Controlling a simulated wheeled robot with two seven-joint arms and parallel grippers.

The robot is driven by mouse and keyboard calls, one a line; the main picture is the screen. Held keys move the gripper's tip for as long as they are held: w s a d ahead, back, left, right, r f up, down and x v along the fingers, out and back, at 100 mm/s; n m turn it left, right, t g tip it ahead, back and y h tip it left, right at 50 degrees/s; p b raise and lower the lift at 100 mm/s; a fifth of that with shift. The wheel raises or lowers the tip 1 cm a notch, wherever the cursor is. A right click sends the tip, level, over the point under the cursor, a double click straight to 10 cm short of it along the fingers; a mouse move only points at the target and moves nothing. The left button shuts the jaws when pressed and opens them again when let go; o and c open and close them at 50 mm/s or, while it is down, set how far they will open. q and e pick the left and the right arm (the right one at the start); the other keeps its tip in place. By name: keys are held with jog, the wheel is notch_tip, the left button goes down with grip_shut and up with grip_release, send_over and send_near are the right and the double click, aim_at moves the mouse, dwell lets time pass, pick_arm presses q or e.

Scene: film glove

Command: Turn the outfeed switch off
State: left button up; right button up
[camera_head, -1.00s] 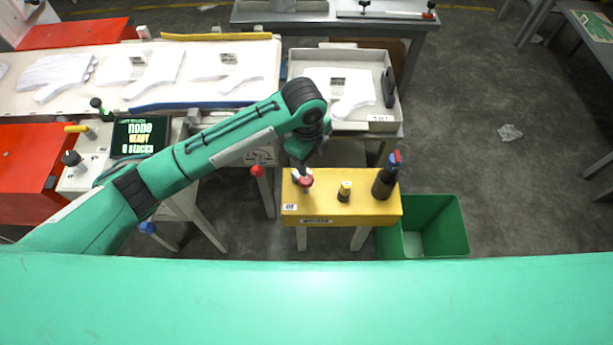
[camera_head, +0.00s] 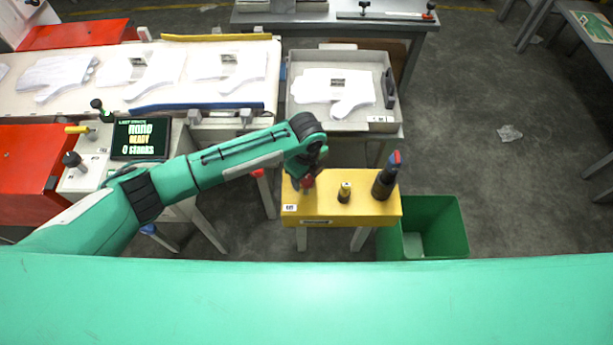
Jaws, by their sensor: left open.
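No switch is legibly labelled as the outfeed one. A yellow box stand (camera_head: 335,208) carries a red-topped knob (camera_head: 307,182) at its left, a small black-and-yellow knob (camera_head: 344,192) in the middle and a tall black item with a red and blue top (camera_head: 385,178) at its right. My left gripper (camera_head: 306,174) points down over the red-topped knob and partly covers it. Its fingers are dark and small here; it is open, and I cannot tell whether it touches the knob. A red-ended lever (camera_head: 257,172) shows just left of the stand. My right gripper is not in view.
A conveyor (camera_head: 200,100) with white gloves lies at the back left, and a grey tray (camera_head: 380,125) with a glove stands behind the stand. A control panel with a screen (camera_head: 140,138) is at left. A green bin (camera_head: 440,225) stands at right; open floor lies beyond.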

pick_arm(q)
jog(key=shift+f, duration=0.75)
